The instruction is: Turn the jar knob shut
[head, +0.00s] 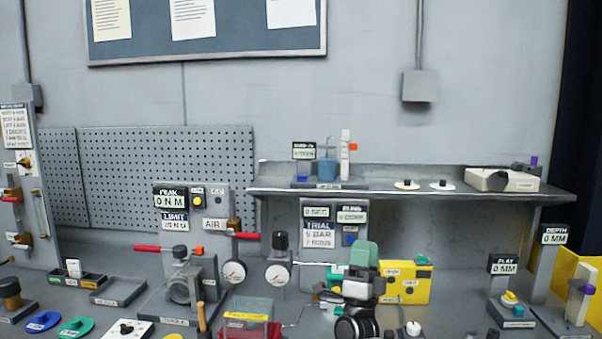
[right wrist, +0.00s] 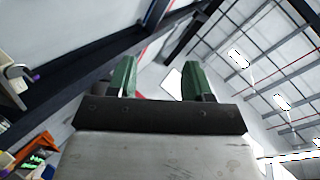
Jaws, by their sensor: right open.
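No knob in view carries a label I can read as the jar's, so I cannot tell which one it is. Candidates include a black knob (head: 127,328) on a white plate at the front left and a cream box (head: 503,180) with a dark knob on the shelf. A clear-walled box (head: 248,309) stands on a red base at the front. My right gripper (head: 363,252) is raised above the bench, its green fingers pointing up. In the right wrist view its fingers (right wrist: 160,80) are apart, with nothing between them. My left gripper is not in view.
A yellow panel (head: 405,283) stands close to my right gripper. Gauges (head: 234,272) and red-handled levers crowd the middle. A pegboard (head: 165,180) is at the back left.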

